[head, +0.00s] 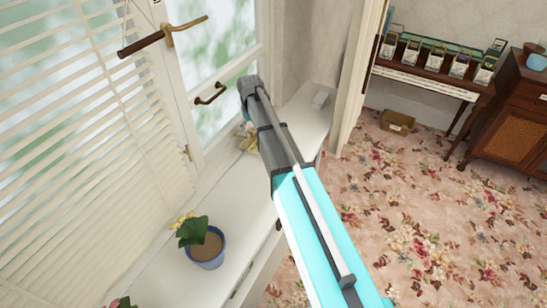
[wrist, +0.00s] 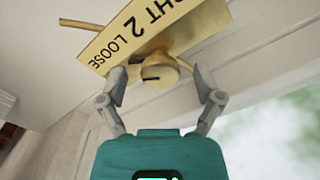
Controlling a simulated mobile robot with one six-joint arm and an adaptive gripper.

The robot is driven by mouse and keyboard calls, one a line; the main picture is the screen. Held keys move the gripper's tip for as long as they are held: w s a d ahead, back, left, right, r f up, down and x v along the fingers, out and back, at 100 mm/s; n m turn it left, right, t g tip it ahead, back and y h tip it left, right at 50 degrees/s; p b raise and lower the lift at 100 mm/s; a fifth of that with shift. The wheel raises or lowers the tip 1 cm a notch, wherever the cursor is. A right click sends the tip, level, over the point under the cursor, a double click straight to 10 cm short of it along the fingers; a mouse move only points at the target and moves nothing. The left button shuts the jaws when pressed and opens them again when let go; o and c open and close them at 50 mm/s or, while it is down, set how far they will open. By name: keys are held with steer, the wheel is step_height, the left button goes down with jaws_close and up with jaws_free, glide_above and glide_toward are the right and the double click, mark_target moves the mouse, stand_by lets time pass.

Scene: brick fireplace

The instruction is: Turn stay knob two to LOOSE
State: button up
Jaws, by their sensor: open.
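Stay knob two (wrist: 160,70) is a round brass knob in the wrist view, with a short dark mark on its lower left side. Behind it is a brass plate (wrist: 118,40) lettered "GHT 2 LOOSE", tilted in the picture, with LOOSE at the left end and the other word cut off by the frame's top. My gripper (wrist: 160,80) is open, one finger to each side of the knob. I cannot tell whether either finger touches it. In the head view my arm's end is by the window, and the knob cannot be made out there.
A brass rod (wrist: 82,25) runs past the plate. In the head view, the window has a dark handle (head: 210,94) and a brass lever (head: 186,25). A blue flowerpot (head: 207,254) stands on the white sill (head: 158,262). Slatted blinds hang at left; patterned carpet lies at right.

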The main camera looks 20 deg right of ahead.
mark_target(251, 130)
steer(key=m, duration=0.7)
steer(key=shift+a, duration=0.15)
steer(key=m, duration=0.7)
steer(key=shift+w, duration=0.1)
steer(key=shift+r+m, duration=0.2)
steer(key=shift+m, duration=0.1)
step_height(251, 130, up, 7)
steer(key=p, duration=0.7)
steer(key=shift+r+p, duration=0.2)
steer(key=shift+p, duration=0.2)
steer(key=s+r+n+p, duration=0.2)
steer(key=s+n, duration=0.4)
steer(key=s, duration=0.7)
steer(key=s+r+n+p, duration=0.2)
steer(key=s+n, duration=0.4)
steer(key=s, duration=0.8)
steer(key=shift+s+n, duration=0.3)
